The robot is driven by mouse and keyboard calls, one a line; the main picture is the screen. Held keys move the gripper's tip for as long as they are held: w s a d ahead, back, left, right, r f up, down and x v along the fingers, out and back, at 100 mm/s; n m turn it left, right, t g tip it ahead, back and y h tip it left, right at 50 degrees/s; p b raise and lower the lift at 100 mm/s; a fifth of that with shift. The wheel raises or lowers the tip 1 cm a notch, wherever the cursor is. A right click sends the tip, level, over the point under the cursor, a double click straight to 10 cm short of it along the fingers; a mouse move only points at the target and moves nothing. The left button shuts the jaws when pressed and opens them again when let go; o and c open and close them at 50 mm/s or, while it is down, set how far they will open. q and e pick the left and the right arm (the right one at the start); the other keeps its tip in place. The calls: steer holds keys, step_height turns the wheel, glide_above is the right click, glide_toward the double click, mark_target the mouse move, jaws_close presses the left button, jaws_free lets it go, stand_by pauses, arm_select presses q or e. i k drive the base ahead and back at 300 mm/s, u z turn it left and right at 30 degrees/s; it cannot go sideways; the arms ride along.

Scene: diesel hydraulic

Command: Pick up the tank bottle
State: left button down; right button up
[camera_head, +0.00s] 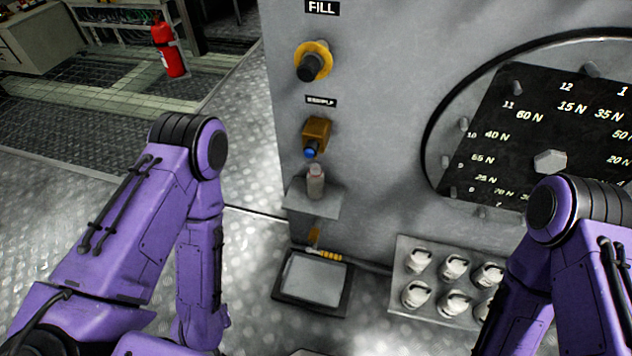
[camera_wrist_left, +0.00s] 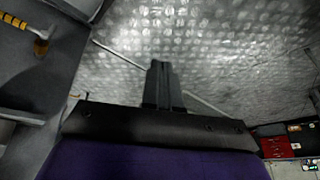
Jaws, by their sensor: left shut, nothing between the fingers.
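The tank bottle (camera_head: 316,184) is a small grey bottle with a pinkish cap. In the head view it stands upright on a small grey shelf (camera_head: 325,203) on the machine's front, below a brass valve with a blue tip (camera_head: 314,138). My left gripper (camera_wrist_left: 160,68) shows in the left wrist view, its two dark fingers together and empty above the patterned metal floor. The bottle cannot be made out in that view. Neither gripper shows in the head view, only my purple arms. My right gripper is out of view.
A yellow-ringed fill port (camera_head: 312,62) is above the valve. A black-framed tray (camera_head: 312,279) lies below the shelf. A red extinguisher (camera_head: 168,50) stands far left.

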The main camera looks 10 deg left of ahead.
mark_target(315, 178)
steer(key=u, duration=1.05)
steer(key=k, duration=0.6)
steer(key=z, duration=0.75)
steer(key=i, duration=1)
